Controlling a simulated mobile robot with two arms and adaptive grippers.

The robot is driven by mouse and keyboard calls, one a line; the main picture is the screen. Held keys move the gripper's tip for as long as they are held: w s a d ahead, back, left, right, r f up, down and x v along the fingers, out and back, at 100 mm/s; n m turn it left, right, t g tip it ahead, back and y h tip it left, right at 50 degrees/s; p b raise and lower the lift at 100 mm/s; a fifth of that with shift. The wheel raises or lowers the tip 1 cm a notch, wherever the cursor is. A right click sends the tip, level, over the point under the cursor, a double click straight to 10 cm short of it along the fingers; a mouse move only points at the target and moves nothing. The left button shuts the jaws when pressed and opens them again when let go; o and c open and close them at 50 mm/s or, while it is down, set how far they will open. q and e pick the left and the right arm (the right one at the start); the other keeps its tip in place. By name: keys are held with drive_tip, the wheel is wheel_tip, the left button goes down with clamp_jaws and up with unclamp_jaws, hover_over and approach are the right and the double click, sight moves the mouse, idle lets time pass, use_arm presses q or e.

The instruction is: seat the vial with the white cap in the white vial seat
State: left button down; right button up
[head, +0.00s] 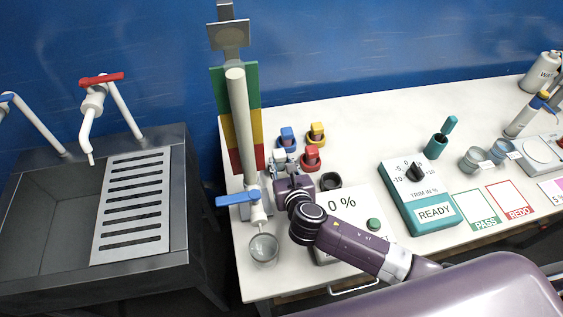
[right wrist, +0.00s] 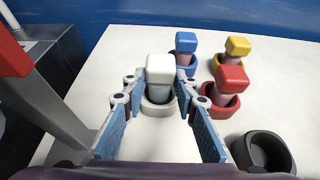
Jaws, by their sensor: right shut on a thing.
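The vial with the white cap (right wrist: 160,68) stands upright between the two fingers of my right gripper (right wrist: 160,88), which is shut on it. The white vial seat (right wrist: 158,109) shows as a pale ring around the vial's lower part. The vial's base is hidden, so I cannot tell whether it rests on the seat's bottom. In the head view the white cap (head: 279,154) shows just beyond my right gripper (head: 283,164), which covers most of the vial and seat. My left gripper is not in view.
Blue-capped (right wrist: 186,42), yellow-capped (right wrist: 237,47) and red-capped (right wrist: 231,80) vials stand in matching seats close by. A dark empty cup (right wrist: 264,152) is at the lower right. A tall column (head: 240,120) with a blue-handled tap (head: 238,199) and a glass beaker (head: 263,250) stand left.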

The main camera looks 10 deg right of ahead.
drive_tip(key=shift+f, duration=0.6)
idle(0.6)
idle(0.3)
drive_tip(key=o, duration=1.2)
